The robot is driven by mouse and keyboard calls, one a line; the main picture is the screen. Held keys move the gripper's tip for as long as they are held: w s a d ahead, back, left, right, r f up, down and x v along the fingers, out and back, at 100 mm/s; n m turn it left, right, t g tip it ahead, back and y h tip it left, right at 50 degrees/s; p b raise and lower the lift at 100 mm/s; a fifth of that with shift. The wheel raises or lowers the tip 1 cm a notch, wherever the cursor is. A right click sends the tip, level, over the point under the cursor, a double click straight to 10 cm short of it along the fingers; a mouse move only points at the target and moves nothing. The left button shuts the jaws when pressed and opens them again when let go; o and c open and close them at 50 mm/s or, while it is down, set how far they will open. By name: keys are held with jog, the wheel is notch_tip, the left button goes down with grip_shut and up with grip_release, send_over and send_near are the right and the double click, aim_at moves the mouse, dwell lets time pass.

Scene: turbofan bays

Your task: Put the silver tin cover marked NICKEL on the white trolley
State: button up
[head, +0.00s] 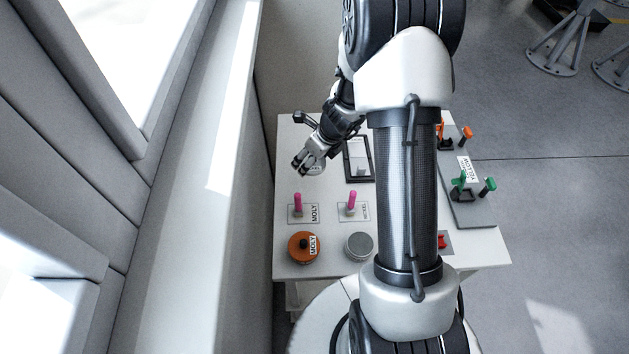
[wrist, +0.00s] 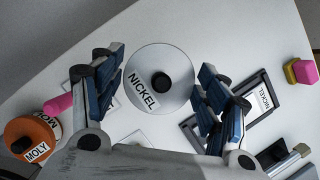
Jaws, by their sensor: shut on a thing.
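The silver tin cover (wrist: 176,62) is a round disc with a black knob and a NICKEL label, between my fingers in the wrist view. My gripper (wrist: 160,85) is shut on it by its rim. In the head view my gripper (head: 308,165) is over the back left of a white top (head: 330,272), with part of the cover (head: 317,171) showing under the fingers. I cannot tell the cover's height above the top, nor whether this top is the white trolley. A silver tin (head: 360,246) with a grey speckled top stands near the front edge.
An orange MOLY tin (head: 303,247) stands left of the silver tin. Pink pegs (head: 298,204) stand behind both. A dark frame (head: 349,170) lies right of my gripper. Orange and green parts (head: 488,185) sit on a grey board at right. A wall rises at left.

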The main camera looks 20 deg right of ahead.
aim_at(308, 178)
jog(key=shift+f+b, duration=2.25)
jog(key=shift+f, duration=1.7)
jog(key=o, duration=1)
jog(key=shift+o, duration=0.2)
